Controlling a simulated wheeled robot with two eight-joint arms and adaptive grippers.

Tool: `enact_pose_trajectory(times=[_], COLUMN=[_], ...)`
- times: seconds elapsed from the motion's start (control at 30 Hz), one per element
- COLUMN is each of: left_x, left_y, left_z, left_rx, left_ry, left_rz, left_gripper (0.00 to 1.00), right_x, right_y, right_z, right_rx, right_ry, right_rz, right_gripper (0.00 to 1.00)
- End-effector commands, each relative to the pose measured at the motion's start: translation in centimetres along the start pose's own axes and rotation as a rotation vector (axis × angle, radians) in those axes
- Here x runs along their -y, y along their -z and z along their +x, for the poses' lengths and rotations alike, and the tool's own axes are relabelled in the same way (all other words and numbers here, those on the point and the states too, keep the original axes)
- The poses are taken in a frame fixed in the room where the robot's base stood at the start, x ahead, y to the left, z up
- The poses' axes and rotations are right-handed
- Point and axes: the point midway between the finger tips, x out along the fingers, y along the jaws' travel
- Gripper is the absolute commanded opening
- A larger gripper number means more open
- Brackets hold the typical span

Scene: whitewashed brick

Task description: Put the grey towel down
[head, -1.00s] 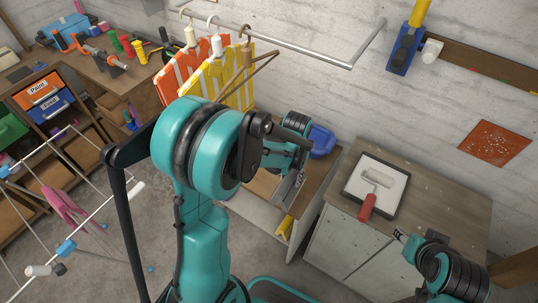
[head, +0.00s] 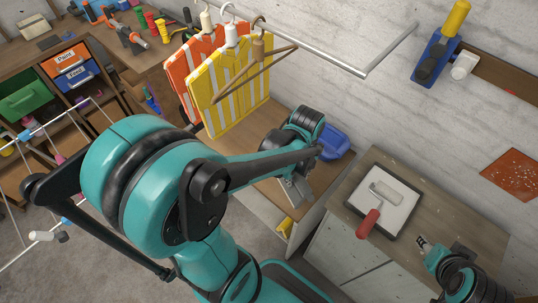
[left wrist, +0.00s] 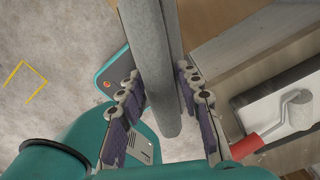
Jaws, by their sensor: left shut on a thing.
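The grey towel (left wrist: 150,55) shows in the left wrist view as a long, narrow grey shape between the finger pads of my left gripper (left wrist: 155,98). The gripper is shut on it, and the towel reaches beyond the fingers to the top edge of the picture. In the head view, my left gripper (head: 291,188) is low near the wooden bench, below the blue container; the towel is hard to make out there. My right gripper (head: 422,243) is at the lower right, over the cabinet's front part; its jaw opening is too small to judge.
A cabinet (head: 440,205) carries a tray (head: 405,205) with a red-handled roller (head: 369,222). A metal rail (head: 330,58) runs along the wall.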

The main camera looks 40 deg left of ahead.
Motion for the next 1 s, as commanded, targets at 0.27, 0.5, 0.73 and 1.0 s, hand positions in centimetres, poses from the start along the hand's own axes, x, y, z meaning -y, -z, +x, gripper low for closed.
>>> enact_pose_trajectory(times=[0.27,0.5,0.73,1.0], left_x=[2.4,4.3,4.8,4.7], left_y=[-5.2,-9.4,-10.4,-10.3], left_z=[3.9,6.5,7.5,11.0], left_rx=[0.0,0.0,0.0,0.0], left_ry=[0.0,0.0,0.0,0.0], left_rz=[0.008,0.009,0.011,0.011], left_gripper=[0.0,0.0,0.0,0.0], right_x=[0.0,0.0,0.0,0.0], right_y=[-1.6,-2.5,-2.8,-3.9], right_z=[2.2,3.5,3.9,5.4], right_rx=[0.0,0.0,0.0,0.0], right_ry=[0.0,0.0,0.0,0.0], right_rz=[0.0,0.0,0.0,0.0], right_gripper=[0.4,0.4,0.4,0.4])
